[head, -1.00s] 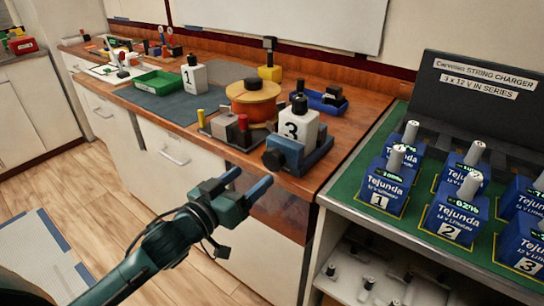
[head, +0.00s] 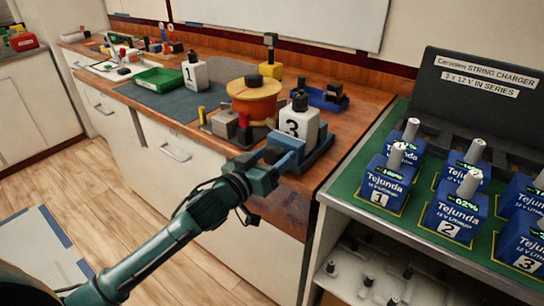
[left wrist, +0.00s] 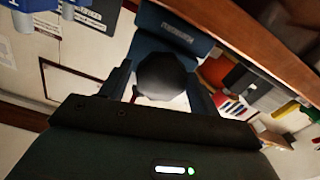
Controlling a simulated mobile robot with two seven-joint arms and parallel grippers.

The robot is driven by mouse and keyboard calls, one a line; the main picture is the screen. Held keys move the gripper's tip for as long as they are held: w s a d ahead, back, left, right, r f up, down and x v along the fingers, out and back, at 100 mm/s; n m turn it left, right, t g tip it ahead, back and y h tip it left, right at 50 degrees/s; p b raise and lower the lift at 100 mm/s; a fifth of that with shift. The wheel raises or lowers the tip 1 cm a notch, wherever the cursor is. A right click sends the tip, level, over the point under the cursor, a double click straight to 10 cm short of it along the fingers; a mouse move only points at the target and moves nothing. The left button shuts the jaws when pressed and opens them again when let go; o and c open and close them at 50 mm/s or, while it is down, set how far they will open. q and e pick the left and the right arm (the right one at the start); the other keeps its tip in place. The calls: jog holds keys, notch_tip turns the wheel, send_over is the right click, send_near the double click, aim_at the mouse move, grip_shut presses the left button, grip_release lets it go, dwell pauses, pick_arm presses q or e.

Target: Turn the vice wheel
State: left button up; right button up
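The blue vice (head: 318,153) sits at the front edge of the wooden bench and holds a white block marked 3 (head: 298,124). Its dark round wheel (head: 271,155) faces outward over the edge; in the left wrist view the wheel (left wrist: 162,76) shows as a dark disc. My left gripper (head: 278,164) is at the wheel. In the left wrist view its fingers (left wrist: 160,92) stand on either side of the wheel and look open; I cannot tell whether they touch it. My right gripper is in neither view.
An orange round part on a base (head: 253,97) stands behind the vice, and a blue tray (head: 322,101) lies to its right. A battery charger rack with several blue batteries (head: 455,211) is at right. A green tray (head: 160,79) sits further left.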

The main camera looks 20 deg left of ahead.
pick_arm(q)
jog(key=c, duration=0.8)
jog(key=shift+o, duration=0.2)
jog(key=shift+r+m+p, duration=0.1)
jog(key=shift+m+p, duration=0.5)
jog(key=shift+m, duration=0.2)
jog(key=m+p, duration=0.1)
jog(key=m, duration=0.2)
jog(key=shift+d+p, duration=0.1)
jog(key=shift+p, duration=0.2)
jog(key=shift+m+p, duration=0.45)
jog(key=shift+m, duration=1.05)
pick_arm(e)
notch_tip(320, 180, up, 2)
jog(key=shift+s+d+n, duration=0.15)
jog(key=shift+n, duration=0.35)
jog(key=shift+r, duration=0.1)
pick_arm(q)
jog(key=o, duration=1)
